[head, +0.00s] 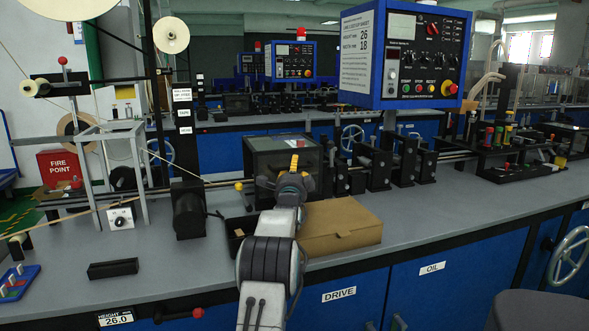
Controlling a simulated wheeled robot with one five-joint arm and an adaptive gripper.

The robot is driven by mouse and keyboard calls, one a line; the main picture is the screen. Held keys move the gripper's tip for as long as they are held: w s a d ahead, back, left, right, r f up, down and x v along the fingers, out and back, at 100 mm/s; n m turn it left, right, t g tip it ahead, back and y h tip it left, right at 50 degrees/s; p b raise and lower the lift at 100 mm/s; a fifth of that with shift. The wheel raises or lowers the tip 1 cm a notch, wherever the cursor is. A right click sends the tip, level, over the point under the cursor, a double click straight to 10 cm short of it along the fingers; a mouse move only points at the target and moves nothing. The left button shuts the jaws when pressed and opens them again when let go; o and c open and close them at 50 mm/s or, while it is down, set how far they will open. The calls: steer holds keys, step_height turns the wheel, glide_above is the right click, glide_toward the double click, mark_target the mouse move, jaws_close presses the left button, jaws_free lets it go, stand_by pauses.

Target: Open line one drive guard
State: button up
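A dark, see-through box-shaped cover (262,150), which looks like the drive guard, stands on the grey bench at the middle of the head view. Its lid looks down. My arm reaches forward over the bench, and my gripper (292,180) is in front of the cover's lower right part. A yellow piece shows at the gripper's tip; I cannot tell whether it is a finger or a handle on the guard. The gripper is small and seen from behind, so its fingers and any contact with the guard are hidden.
A black motor-like unit (188,210) stands to the left. Blue cupboards marked DRIVE (339,294) and OIL line the bench front.

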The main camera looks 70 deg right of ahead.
steer(key=shift+w+d, duration=0.1)
steer(key=shift+d, duration=0.25)
steer(key=shift+c, duration=0.3)
jaws_close()
steer(key=shift+r, duration=0.1)
